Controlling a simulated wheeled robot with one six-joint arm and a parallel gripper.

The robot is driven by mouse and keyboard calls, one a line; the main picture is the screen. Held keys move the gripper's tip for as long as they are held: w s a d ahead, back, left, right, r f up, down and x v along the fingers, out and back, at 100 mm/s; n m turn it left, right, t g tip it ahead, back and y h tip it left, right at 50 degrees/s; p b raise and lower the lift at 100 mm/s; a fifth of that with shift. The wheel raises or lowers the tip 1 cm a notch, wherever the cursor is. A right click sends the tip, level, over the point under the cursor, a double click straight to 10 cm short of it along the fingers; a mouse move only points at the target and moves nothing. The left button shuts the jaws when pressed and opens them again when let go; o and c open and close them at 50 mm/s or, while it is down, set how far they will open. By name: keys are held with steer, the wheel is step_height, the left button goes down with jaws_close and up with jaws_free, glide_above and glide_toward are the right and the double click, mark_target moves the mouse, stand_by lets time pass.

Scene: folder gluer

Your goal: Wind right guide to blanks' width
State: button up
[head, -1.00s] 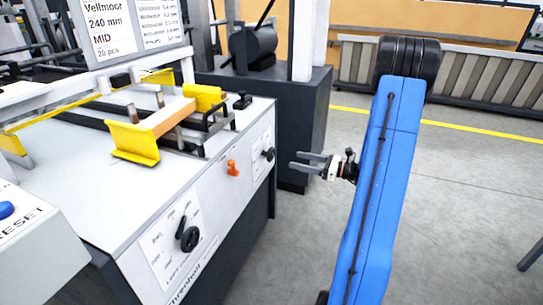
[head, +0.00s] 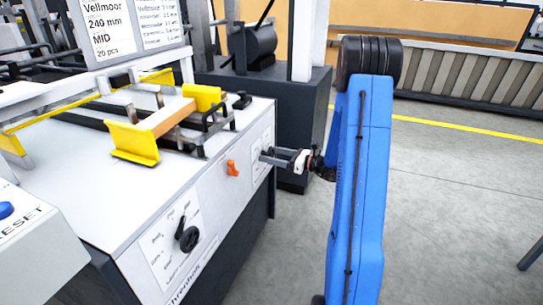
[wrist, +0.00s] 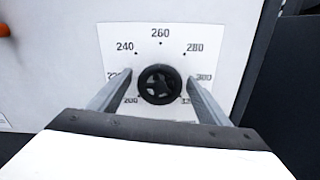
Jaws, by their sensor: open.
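The black handwheel (wrist: 160,85) sits on a white dial plate (wrist: 160,48) marked from 200 to 320, with 260 at the top. I cannot tell which number the handwheel points to. My gripper (head: 268,156) is open at the right end of the machine's front panel. In the wrist view its fingers (wrist: 160,92) lie left and right of the handwheel, apart from it. In the head view the gripper mostly hides the handwheel. A yellow guide plate (head: 133,144) and a yellow block (head: 203,97) sit on the machine top, with a brown strip (head: 172,119) between them.
A sign (head: 107,25) reads Vellmoor, 240 mm, MID, 20 pcs. An orange knob (head: 232,168) and a black rotary knob (head: 188,238) stick out of the front panel. A RESET box (head: 35,240) stands at the left. The floor right of my arm is open.

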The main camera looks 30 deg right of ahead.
steer(key=c, duration=1.1)
steer(key=shift+o, duration=0.2)
steer(key=shift+n, duration=0.5)
steer(key=n, duration=1.2)
steer(key=shift+n, duration=0.4)
steer(key=shift+s+f+n, duration=0.1)
steer(key=shift+n, duration=1.9)
